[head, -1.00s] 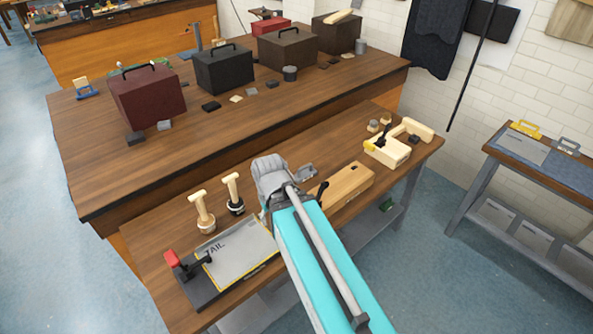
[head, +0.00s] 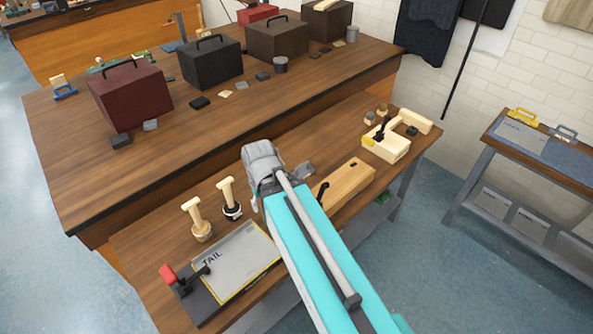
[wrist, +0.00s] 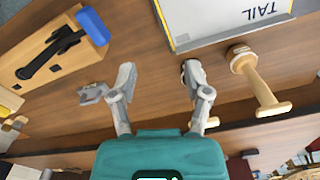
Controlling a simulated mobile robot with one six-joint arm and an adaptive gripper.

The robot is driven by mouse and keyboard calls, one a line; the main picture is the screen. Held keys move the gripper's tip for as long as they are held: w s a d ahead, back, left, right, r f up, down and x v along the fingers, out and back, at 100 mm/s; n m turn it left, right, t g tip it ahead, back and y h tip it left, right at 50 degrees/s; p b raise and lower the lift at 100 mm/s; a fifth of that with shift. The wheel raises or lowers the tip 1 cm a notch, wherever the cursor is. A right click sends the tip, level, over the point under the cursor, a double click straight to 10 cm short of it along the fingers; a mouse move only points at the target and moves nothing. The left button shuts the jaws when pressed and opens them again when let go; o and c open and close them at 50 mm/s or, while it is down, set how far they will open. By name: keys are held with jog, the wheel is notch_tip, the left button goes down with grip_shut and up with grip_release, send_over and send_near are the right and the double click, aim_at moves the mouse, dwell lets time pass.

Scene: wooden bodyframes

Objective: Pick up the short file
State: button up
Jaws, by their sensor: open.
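I cannot tell for sure which thing is the short file. In the wrist view one such tool (wrist: 258,80) is right of my gripper (wrist: 158,73); the other is mostly hidden behind the right finger. My gripper is open and empty, fingers apart over bare wood. A small grey metal piece (wrist: 93,93) lies left of the fingers. A wooden block (wrist: 50,50) carries a black-handled tool and a blue piece.
A grey board marked TAIL (head: 237,262) lies at the bench's near left, beside a red-topped clamp (head: 168,273). A pale wooden plane-like tool (head: 387,145) is at the right. Toolboxes, including a dark red one (head: 130,95), stand on the higher rear bench (head: 180,140).

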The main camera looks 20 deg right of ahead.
jog(key=shift+d, duration=0.45)
jog(key=shift+w, duration=0.15)
jog(key=w+d+f+n+h+b, duration=0.3)
jog(key=w+d+n+b, duration=0.1)
jog(key=w+d+n, duration=0.4)
jog(key=w+d+f+n+h+b, duration=0.3)
jog(key=w+d+n, duration=0.5)
jog(key=w+n, duration=0.5)
jog(key=shift+w+b, duration=0.85)
jog(key=shift+w, duration=0.95)
jog(key=shift+d, duration=0.1)
jog(key=b+x, duration=0.5)
jog(key=x, duration=0.1)
jog(key=shift+f+b, duration=0.1)
jog(key=shift+b, duration=0.2)
jog(key=shift+b+x, duration=0.85)
jog(key=shift+x, duration=0.3)
